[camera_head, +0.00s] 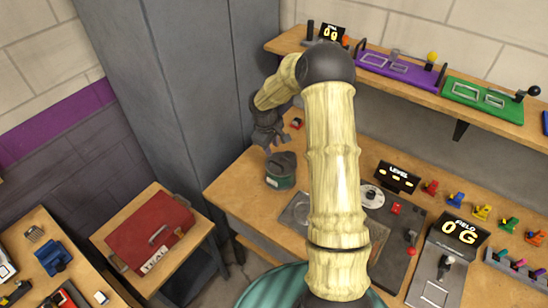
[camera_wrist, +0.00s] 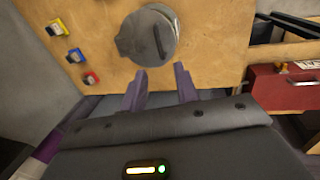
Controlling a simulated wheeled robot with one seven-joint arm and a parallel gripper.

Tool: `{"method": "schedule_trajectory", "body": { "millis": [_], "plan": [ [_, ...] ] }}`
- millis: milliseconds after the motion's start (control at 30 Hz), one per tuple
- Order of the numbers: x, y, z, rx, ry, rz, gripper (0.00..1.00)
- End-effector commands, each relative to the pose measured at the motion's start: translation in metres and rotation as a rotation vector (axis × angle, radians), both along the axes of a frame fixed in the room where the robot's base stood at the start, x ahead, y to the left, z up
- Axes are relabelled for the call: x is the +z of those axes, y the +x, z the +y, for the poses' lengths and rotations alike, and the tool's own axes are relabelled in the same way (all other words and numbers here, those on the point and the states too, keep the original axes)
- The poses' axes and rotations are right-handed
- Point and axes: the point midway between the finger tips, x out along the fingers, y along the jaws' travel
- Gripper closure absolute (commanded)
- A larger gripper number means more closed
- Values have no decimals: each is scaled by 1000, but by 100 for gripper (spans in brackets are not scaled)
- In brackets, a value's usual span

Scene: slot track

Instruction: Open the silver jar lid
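The lid lies beyond the fingertips, and no contact shows. Whether the lid is raised at all is unclear.
A tall grey cabinet (camera_head: 185,70) stands behind the bench's left end. A shelf (camera_head: 395,80) with purple and green panels hangs above. Panels and levers fill the bench's right side. A red box (camera_head: 150,230) sits on a small table at left. Small coloured blocks (camera_wrist: 76,56) lie beside the lid.

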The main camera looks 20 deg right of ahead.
Motion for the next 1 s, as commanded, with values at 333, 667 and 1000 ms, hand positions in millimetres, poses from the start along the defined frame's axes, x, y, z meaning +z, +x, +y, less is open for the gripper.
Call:
{"method": "schedule_trajectory", "body": {
  "millis": [333, 667, 1000],
  "plan": [
    [-54, 5, -9, 0, 1, 3, 69],
    [-86, 9, -16, -3, 0, 0, 69],
    [-89, 9, -16, -2, -1, 0, 79]
  ]
}}
